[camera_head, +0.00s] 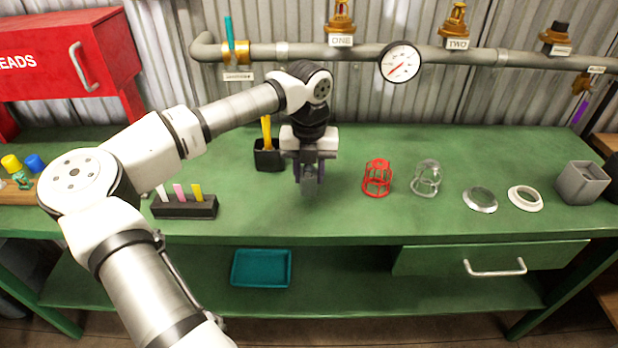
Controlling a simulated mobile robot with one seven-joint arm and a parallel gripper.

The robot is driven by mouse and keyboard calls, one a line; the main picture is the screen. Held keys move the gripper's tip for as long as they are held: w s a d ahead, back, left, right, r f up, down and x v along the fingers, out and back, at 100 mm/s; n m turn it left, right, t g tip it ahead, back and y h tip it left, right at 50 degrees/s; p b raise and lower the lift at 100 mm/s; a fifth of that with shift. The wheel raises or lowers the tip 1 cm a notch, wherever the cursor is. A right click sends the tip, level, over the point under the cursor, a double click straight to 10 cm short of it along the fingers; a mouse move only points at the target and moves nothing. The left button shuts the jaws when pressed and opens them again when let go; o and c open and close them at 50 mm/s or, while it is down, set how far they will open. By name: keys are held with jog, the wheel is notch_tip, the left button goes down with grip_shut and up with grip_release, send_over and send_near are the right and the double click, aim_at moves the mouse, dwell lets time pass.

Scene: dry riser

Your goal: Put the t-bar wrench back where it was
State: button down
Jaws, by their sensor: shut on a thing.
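My gripper (309,172) points down over the middle of the green bench, right of a black holder. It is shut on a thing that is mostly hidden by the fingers. A dim grey part (308,188) shows below the fingertips. I take it to be the t-bar wrench, but its shape is not clear. The black holder (269,157) stands on the bench with a yellow upright piece (266,131) in it. Whether the held thing touches the bench cannot be told.
A red cage (377,178) and a grey cage (426,178) stand right of my gripper, then two rings (480,199) (525,198) and a grey square container (582,183). A dark block (184,207) with coloured sticks is left. A pipe with a gauge (400,62) runs behind.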

jog(key=shift+f, duration=1.15)
jog(key=shift+f, duration=0.25)
jog(key=c, duration=1)
grip_release()
jog(key=shift+r, duration=0.1)
jog(key=shift+o, duration=0.2)
jog(key=shift+r, duration=0.1)
